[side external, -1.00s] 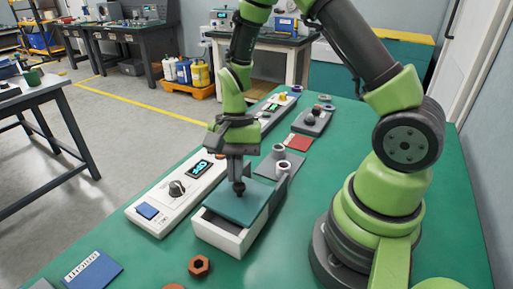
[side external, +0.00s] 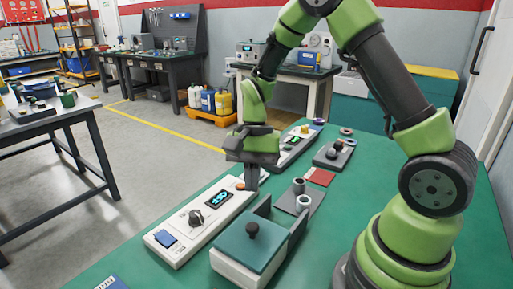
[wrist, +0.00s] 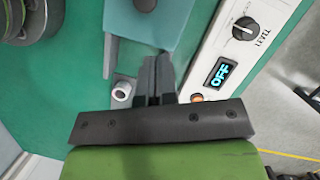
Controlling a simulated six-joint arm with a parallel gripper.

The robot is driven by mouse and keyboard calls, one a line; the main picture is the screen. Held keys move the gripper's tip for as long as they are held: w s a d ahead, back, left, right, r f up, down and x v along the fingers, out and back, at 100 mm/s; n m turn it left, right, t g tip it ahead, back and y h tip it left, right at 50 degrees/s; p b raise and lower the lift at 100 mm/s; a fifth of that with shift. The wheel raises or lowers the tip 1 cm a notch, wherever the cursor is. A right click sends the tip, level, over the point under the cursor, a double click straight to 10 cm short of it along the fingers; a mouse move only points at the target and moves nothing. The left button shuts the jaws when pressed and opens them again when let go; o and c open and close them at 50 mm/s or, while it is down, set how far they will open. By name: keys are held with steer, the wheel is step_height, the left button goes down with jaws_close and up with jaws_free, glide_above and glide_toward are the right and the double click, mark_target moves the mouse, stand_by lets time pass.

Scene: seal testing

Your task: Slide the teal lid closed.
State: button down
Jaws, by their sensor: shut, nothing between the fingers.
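The teal lid (side external: 247,252) lies on the white box (side external: 232,268) in the side view, with its dark round knob (side external: 252,229) upright on top. No open gap shows at the box's near end; its lower part is cut off by the frame. My gripper (side external: 252,186) is shut and empty, beyond the far end of the lid and apart from the knob. In the wrist view my shut fingers (wrist: 158,62) point toward the lid (wrist: 170,25), and the knob (wrist: 145,4) is partly cut off at the top edge.
A white control panel (side external: 187,237) with a dial and an "OFF" display (side external: 218,198) stands close left of the box. A grey plate (side external: 285,203) with small rings, a red square (side external: 320,177) and a grey fixture (side external: 333,155) lie farther back on the green table.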

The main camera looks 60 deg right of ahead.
steer(key=s+v, duration=0.1)
steer(key=v, duration=0.6)
steer(key=m+g+y, duration=0.2)
steer(key=m+y, duration=0.1)
steer(key=y, duration=0.4)
glide_toward(265, 227)
step_height(265, 227, up, 3)
steer(key=s+d, duration=0.2)
steer(key=s+d+f+m+t+y, duration=0.3)
steer(key=d+m+t+y, duration=0.1)
steer(key=t+y, duration=0.2)
steer(key=x, duration=1.4)
steer(key=shift+w+d+f, duration=0.1)
steer(key=shift+w+f, duration=0.05)
steer(key=shift+f, duration=0.2)
